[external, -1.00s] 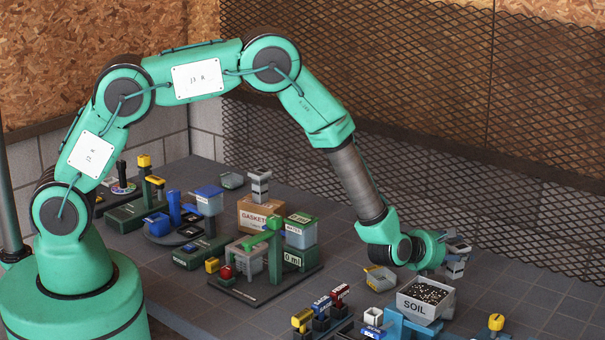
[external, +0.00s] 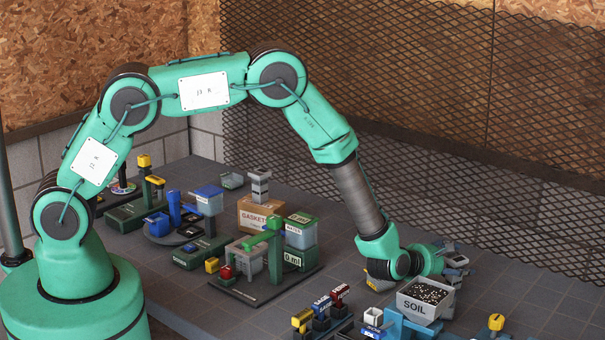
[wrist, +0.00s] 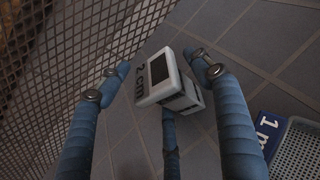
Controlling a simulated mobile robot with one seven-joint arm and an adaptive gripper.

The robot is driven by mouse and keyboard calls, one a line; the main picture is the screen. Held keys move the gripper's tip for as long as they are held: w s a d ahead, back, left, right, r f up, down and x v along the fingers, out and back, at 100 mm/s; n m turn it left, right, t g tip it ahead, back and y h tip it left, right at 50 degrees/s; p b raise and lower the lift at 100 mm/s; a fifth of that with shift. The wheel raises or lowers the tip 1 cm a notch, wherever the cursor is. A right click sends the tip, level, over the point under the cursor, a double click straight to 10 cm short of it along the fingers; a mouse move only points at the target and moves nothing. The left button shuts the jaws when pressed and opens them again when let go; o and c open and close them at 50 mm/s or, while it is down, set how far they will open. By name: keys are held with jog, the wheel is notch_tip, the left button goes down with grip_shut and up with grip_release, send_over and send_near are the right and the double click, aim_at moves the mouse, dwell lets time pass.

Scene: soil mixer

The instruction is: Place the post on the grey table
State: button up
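A pale grey and white block-like piece, which looks like the post (wrist: 186,98), shows in the wrist view with a dark window and a partly readable label. It lies between the fingers of my gripper (wrist: 161,64), which are spread with gaps on both sides. A third finger reaches below it. In the external view my gripper (external: 456,262) is low behind the soil box, and its wrist hides most of the post. Grey tiled surface (external: 545,295) lies around it; I cannot tell whether this is the grey table.
The white SOIL box (external: 415,308) is close in front of my gripper. A blue-labelled grey basket (wrist: 297,150) is at the wrist view's lower right. A mesh fence (external: 420,120) stands behind. A yellow-topped piece (external: 496,322) is at front right.

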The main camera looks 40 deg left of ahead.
aim_at(448, 263)
jog(key=shift+r, duration=0.15)
jog(key=shift+s+a+r, duration=0.1)
jog(key=shift+s+r, duration=0.2)
jog(key=shift+s, duration=0.15)
jog(key=p+v, duration=0.1)
jog(key=v, duration=0.3)
jog(key=shift+s+r, duration=0.1)
jog(key=shift+s, duration=0.1)
notch_tip(448, 263, up, 7)
jog(key=p, duration=0.1)
jog(key=shift+w, duration=0.15)
dwell(0.3)
